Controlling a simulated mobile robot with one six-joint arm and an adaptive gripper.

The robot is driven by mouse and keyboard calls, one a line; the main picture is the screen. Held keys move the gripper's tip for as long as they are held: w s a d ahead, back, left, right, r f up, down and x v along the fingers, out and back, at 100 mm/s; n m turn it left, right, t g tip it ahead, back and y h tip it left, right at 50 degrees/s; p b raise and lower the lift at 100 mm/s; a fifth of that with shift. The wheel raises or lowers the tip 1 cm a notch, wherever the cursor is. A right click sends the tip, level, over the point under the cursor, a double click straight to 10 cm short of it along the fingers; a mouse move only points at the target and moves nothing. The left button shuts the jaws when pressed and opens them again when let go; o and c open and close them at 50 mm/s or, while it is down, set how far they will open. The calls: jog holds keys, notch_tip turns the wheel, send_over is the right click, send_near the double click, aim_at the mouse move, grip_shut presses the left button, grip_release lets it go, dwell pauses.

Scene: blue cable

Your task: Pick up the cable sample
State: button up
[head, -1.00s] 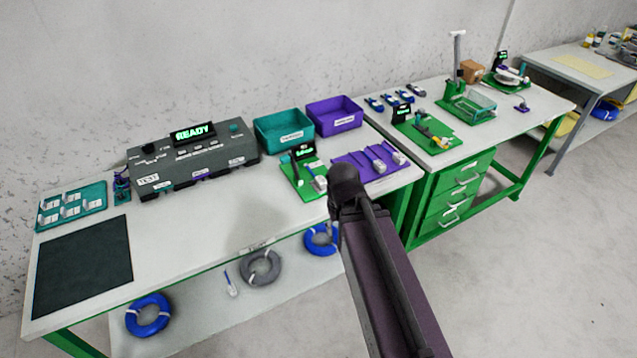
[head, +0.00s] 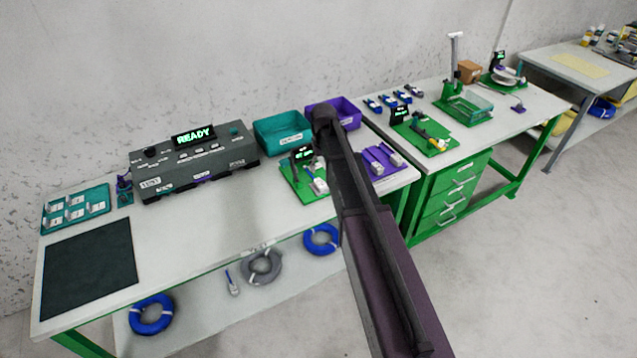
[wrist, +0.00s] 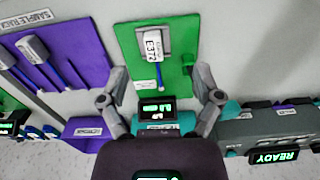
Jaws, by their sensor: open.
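A cable sample with a white block labelled "E372" and a blue cable end (wrist: 153,47) lies on a green board (wrist: 186,72) in the wrist view. In the head view the green board's sample (head: 320,186) shows just left of my arm. More samples with grey-white blocks (wrist: 34,49) lie on the purple mat (wrist: 88,40) marked as a sample rack; it is partly behind my arm in the head view (head: 374,153). My gripper (wrist: 160,92) is open and empty, its fingers apart, with the green board between and beyond them. The head view does not show its fingers.
A small lit display (wrist: 156,108) stands at the green board's edge, between my fingers in the wrist view. A grey tester reading READY (head: 195,165), a teal bin (head: 283,134) and a purple bin (head: 345,111) stand behind.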

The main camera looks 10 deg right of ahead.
jog(key=r, duration=0.1)
send_over(319, 181)
jog(key=shift+n, duration=0.4)
jog(key=shift+f, duration=0.1)
notch_tip(319, 181, down, 8)
jog(key=b, duration=0.8)
jog(key=shift+f, duration=0.25)
jog(key=shift+f+b, duration=2.6)
jog(key=shift+b, duration=0.1)
grip_shut()
